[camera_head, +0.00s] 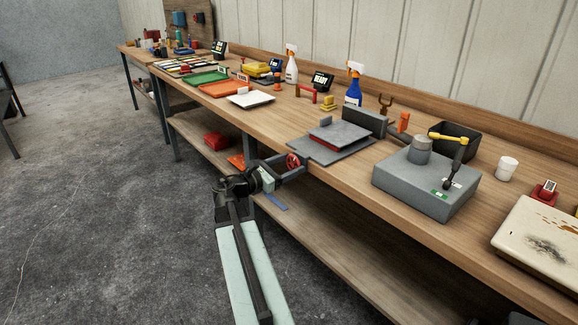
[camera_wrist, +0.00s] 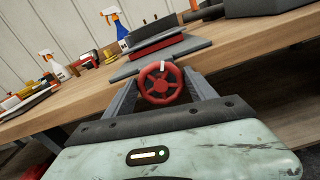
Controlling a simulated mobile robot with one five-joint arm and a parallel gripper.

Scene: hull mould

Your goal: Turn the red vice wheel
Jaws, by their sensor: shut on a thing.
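The red vice wheel (camera_head: 293,161) sits at the front edge of the workbench, in front of a grey vice plate (camera_head: 330,150). In the wrist view the red wheel (camera_wrist: 161,83) faces me, with spokes, a dark hub and a small white mark at the top of its rim. My gripper (camera_head: 284,167) reaches it from the front left. In the wrist view my two dark fingers (camera_wrist: 160,88) stand on either side of the wheel and are shut on its rim. The exact contact points are too small to tell.
The grey block (camera_head: 425,182) with a yellow-handled lever stands right of the vice. Spray bottles (camera_head: 354,84), trays and small displays stand along the bench (camera_head: 300,120). A lower shelf (camera_head: 330,245) runs below the bench. The concrete floor at left is clear.

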